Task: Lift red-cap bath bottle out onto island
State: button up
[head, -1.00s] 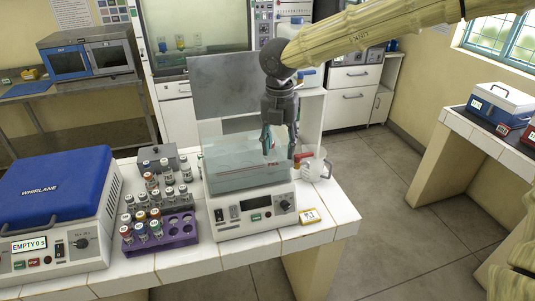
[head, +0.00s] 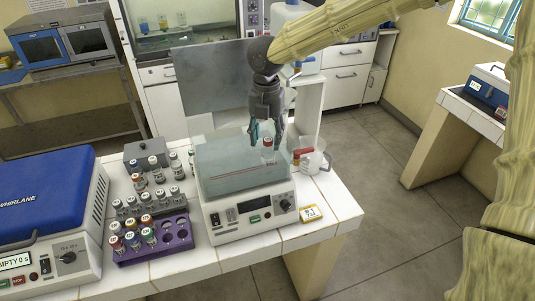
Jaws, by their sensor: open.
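The red-cap bath bottle (head: 267,147) stands in the clear-walled water bath (head: 245,216), near its back right corner. Its red cap and pale upper body show; the lower part is hard to make out through the bath. The bath's grey lid is raised behind it. My gripper (head: 266,141) points down over the bath with its fingers spread apart. The bottle's cap shows between the two fingertips; I cannot tell whether either finger touches it. The island (head: 325,222) is the white tiled top around the bath.
A clear jug (head: 316,160) stands right of the bath, with a red item beside it. A yellow-edged timer (head: 310,212) lies at front right. A purple rack (head: 180,240) and several capped vials stand left, beside the blue-lidded centrifuge (head: 40,195). Some tile is bare at the right front.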

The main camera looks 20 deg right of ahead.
jog(key=shift+w+f, duration=0.15)
jog(key=shift+f, duration=0.15)
jog(key=shift+d+f+p, duration=0.15)
jog(key=shift+f+p, duration=0.25)
jog(key=shift+p, duration=0.15)
notch_tip(320, 180, down, 4)
jog(key=shift+w+d+r+p, duration=0.1)
jog(key=shift+p, duration=0.65)
jog(key=shift+c, duration=0.5)
jog(key=c, duration=0.7)
jog(key=shift+c, duration=0.2)
